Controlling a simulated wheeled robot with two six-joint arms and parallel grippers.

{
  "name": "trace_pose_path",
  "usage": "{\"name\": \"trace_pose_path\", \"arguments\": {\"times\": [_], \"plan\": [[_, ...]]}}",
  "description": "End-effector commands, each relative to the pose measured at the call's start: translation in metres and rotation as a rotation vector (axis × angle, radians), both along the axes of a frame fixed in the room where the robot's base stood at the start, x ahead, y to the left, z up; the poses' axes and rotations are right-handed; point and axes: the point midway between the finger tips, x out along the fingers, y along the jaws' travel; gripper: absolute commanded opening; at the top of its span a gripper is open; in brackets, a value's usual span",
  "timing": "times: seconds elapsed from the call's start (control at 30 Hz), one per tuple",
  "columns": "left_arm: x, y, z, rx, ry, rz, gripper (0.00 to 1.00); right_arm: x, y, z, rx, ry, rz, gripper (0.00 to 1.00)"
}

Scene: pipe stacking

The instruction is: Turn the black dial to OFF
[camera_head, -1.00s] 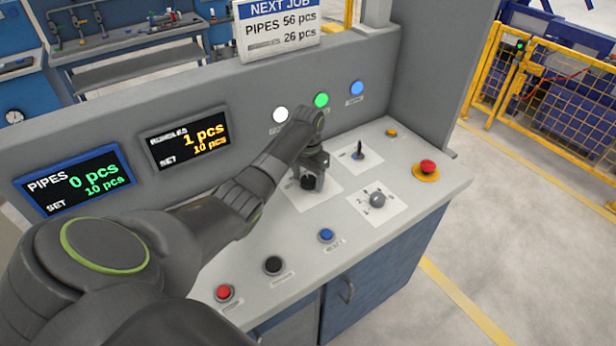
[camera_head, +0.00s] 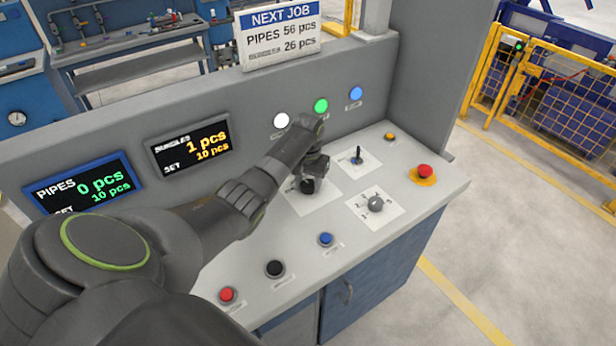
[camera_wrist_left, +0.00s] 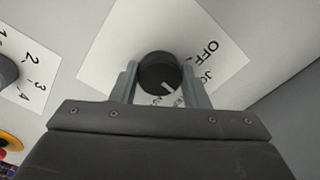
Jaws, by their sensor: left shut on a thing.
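The black dial (camera_wrist_left: 157,72) sits on a white label plate in the left wrist view, between the two fingers of my left gripper (camera_wrist_left: 159,66). The fingers are shut on it from both sides. Its white mark points to the lower right, away from the word OFF (camera_wrist_left: 209,47) at the upper right. A label starting "JO" is below OFF, and further labels are partly hidden by a finger. In the head view my left gripper (camera_head: 311,178) reaches down onto the dial (camera_head: 307,186). My right gripper is not in view.
On the panel, a grey numbered knob (camera_head: 376,204), a small toggle lever (camera_head: 358,156) and a red emergency button (camera_head: 425,171) are right of the gripper. Blue (camera_head: 326,239), black (camera_head: 274,268) and red (camera_head: 227,294) buttons line the front. Lit buttons are on the upright wall behind.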

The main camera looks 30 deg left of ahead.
Motion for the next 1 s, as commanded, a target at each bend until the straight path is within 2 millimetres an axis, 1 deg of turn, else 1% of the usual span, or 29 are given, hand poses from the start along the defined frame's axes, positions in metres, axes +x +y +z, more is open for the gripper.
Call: {"name": "trace_pose_path", "arguments": {"times": [0.03, 0.4, 0.7, 1.0], "plan": [[0.0, -0.001, 0.006, -0.001, 0.001, 0.044, 0.18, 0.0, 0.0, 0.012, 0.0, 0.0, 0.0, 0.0], [0.001, 0.0, 0.005, 0.002, -0.001, 0.397, 0.18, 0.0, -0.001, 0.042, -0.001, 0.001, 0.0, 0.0], [0.002, -0.001, 0.004, 0.001, -0.003, 0.68, 0.18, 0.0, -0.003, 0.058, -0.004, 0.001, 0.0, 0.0], [0.003, -0.001, 0.003, 0.001, -0.004, 0.933, 0.18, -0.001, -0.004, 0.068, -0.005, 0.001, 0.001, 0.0]]}}
